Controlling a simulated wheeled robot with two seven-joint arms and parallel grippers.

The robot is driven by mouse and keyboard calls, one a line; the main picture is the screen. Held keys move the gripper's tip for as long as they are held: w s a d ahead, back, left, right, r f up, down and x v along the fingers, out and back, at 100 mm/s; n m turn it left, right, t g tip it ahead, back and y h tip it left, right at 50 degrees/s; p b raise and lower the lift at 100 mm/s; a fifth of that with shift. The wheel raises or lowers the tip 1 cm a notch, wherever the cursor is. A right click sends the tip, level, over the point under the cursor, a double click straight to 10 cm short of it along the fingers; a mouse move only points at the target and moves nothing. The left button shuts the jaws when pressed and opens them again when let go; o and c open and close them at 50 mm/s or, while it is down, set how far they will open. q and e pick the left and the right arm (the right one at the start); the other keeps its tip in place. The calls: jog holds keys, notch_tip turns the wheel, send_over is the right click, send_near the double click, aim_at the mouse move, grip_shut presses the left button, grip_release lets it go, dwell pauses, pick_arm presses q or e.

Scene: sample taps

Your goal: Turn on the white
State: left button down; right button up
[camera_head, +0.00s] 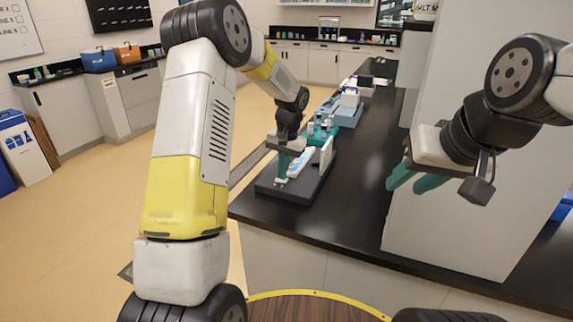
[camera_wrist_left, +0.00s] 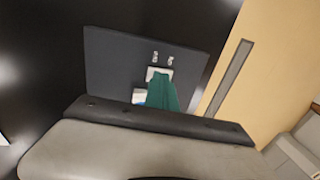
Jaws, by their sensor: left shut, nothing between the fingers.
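A dark grey base (camera_head: 290,194) stands on the near left end of the black bench, with a white upright panel (camera_head: 326,157) and blue-and-white parts on it. My left gripper (camera_head: 281,179) points down over this base, its teal fingers shut and empty. In the left wrist view the fingers (camera_wrist_left: 161,76) reach to a small white block (camera_wrist_left: 154,73) on the base plate (camera_wrist_left: 111,65); I cannot tell if they touch it. Two small pale fittings (camera_wrist_left: 162,57) show just beyond the fingertips. The lower part of the plate is hidden by my gripper.
Teal-topped bottles (camera_head: 318,127) and a blue tray (camera_head: 347,116) with white items stand behind the base along the bench (camera_head: 352,178). A tall white block (camera_head: 425,125) rises on the right. Bare bench lies between it and the base.

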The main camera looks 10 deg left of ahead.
pick_arm(q)
jog(key=shift+r, duration=0.1)
notch_tip(320, 180, up, 14)
jog(key=a, duration=0.1)
jog(key=shift+w+a, duration=0.25)
jog(key=shift+a, duration=0.05)
dwell(0.3)
jog(key=shift+s, duration=0.1)
jog(key=s+r+n+t+h, duration=0.15)
jog(key=s+r, duration=0.25)
jog(key=s, duration=0.7)
jog(key=s+r+t+h, duration=0.15)
jog(key=s+r, duration=0.35)
jog(key=s, duration=0.5)
jog(key=s+f+t, duration=0.2)
jog(key=s+f, duration=0.1)
jog(key=s, duration=0.6)
jog(key=shift+s+n+t+h, duration=0.15)
jog(key=shift+n+t+h, duration=0.15)
jog(key=shift+n+t, duration=0.15)
